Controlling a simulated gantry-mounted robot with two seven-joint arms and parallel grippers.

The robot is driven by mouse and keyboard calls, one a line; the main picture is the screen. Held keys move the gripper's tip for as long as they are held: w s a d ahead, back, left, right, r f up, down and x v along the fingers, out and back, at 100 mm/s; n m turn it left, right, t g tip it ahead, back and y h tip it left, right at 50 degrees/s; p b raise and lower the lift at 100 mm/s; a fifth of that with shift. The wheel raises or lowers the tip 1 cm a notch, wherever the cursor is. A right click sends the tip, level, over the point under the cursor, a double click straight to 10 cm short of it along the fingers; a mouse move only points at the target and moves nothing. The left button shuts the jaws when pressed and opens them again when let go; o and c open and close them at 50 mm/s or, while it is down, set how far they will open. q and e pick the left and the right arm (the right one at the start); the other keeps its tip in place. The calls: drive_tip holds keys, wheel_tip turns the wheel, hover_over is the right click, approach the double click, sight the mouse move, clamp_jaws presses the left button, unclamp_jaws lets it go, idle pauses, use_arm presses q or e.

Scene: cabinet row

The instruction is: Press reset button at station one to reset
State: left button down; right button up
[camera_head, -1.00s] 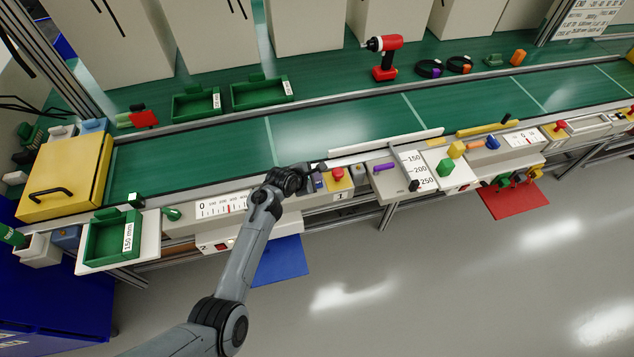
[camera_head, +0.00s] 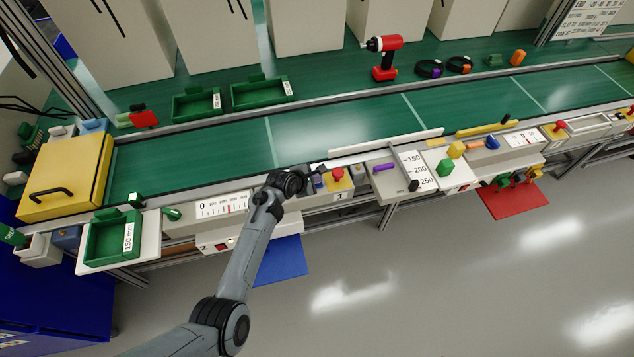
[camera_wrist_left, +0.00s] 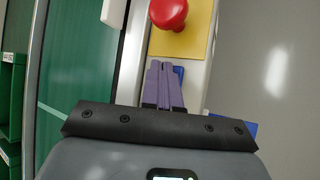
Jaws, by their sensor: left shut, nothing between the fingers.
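The red round button (camera_head: 338,173) sits on a yellow plate on the control strip, above a label reading "1". It is also at the top of the left wrist view (camera_wrist_left: 168,13), with its yellow plate (camera_wrist_left: 198,42) around it. My left gripper (camera_head: 318,182) is just left of the button in the head view. In the left wrist view its purple fingers (camera_wrist_left: 166,66) are together and empty. They point at the button, with a visible gap before it. A blue part (camera_wrist_left: 180,72) is partly hidden behind the fingers. My right gripper is not in view.
A purple piece (camera_head: 384,167) and a white scale plate (camera_head: 416,170) lie right of the button. A white bar (camera_head: 385,141) runs along the strip behind it. Another red button (camera_head: 561,125) is at the far right. The grey floor (camera_head: 420,270) in front is clear.

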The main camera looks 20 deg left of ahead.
use_arm(q)
drive_tip(key=shift+f, duration=0.45)
idle(0.6)
idle(0.4)
drive_tip(key=shift+r+p, duration=0.7)
drive_tip(key=shift+p, duration=0.1)
drive_tip(key=shift+r, duration=0.2)
drive_tip(key=shift+p, duration=0.3)
wheel_tip(320, 180, up, 5)
drive_tip(key=p, duration=0.5)
drive_tip(key=shift+p, duration=0.3)
